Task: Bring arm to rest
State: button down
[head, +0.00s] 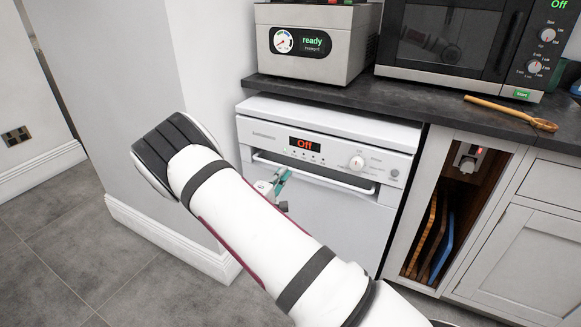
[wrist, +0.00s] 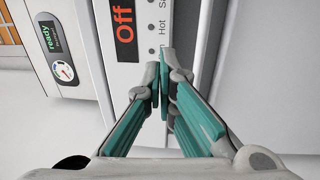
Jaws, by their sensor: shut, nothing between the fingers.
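My gripper (wrist: 164,72) has teal finger pads, and its two fingers meet at the tips with nothing between them. In the head view my gripper (head: 284,172) shows small, partly hidden behind my white arm, in front of the dishwasher. The white dishwasher (head: 330,137) has a closed door and a display reading "Off". In the wrist view the dishwasher's panel (wrist: 125,35) lies beyond the fingertips. I cannot tell whether the tips touch it.
A dark worktop (head: 420,108) carries a grey machine (head: 312,42) reading "ready", a microwave (head: 450,45) and a wooden spoon (head: 510,113). An open niche (head: 440,235) holds several boards. A wall corner (head: 190,120) stands left of the dishwasher. The tiled floor (head: 60,240) at left is clear.

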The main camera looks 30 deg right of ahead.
jog(key=r+v, duration=0.1)
jog(key=v, duration=0.5)
jog(key=s+d+r+m+g+y, duration=0.2)
jog(key=s+d+r+m+g, duration=0.2)
jog(key=s+r+g, duration=0.45)
jog(key=s+d+r+m+g+y, duration=0.1)
jog(key=s+d+r+m+g, duration=0.35)
jog(key=s+r, duration=0.75)
jog(key=s+a+t+y, duration=0.1)
jog(key=s+a+y, duration=0.35)
jog(key=s, duration=0.45)
jog(key=s+a+r+n+t+y, duration=0.1)
jog(key=s+a+y, duration=0.3)
jog(key=s+a, duration=0.3)
jog(key=s+a+t+y, duration=0.1)
jog(key=s+a+y, duration=0.3)
jog(key=s, duration=0.6)
notch_tip(320, 180, up, 22)
jog(key=t+p, duration=0.3)
jog(key=p, duration=1.7)
jog(key=shift+p, duration=0.35)
jog(key=shift+w, duration=0.1)
